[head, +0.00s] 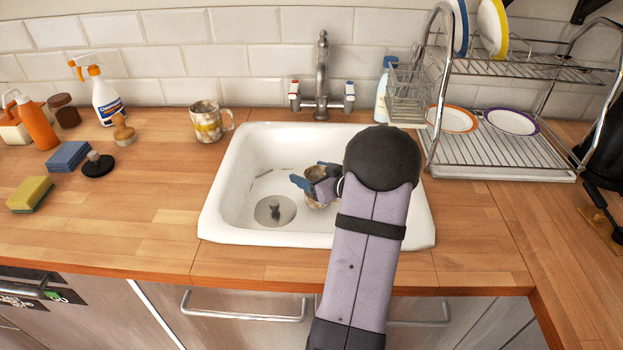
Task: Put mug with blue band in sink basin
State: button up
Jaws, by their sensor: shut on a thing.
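The white sink basin (240,185) is set into the wooden counter. My gripper (313,184) is low inside the basin, right of the drain, with its blue-grey fingers shut on a mug (316,173). Only a brownish mottled rim and part of the side of this mug show. My gripper and arm cover the rest, so I cannot make out its band. I cannot tell whether it touches the basin floor. Another mug (208,124), mottled with a yellowish band, stands upright on the counter left of the basin.
The tap (321,80) rises behind the basin. A dish rack (490,150) with plates stands to the right, and a bottle (383,92) stands beside it. Spray bottles, sponges (30,194) and brushes are at the left. The basin's left side is clear around the drain (275,211).

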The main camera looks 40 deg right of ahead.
jog(key=shift+f, duration=0.7)
jog(key=shift+f, duration=0.15)
jog(key=o, duration=1.3)
jog(key=shift+f, duration=0.1)
jog(key=shift+c, duration=0.2)
jog(key=shift+r, duration=0.25)
jog(key=v, duration=1.2)
jog(key=shift+p, duration=0.3)
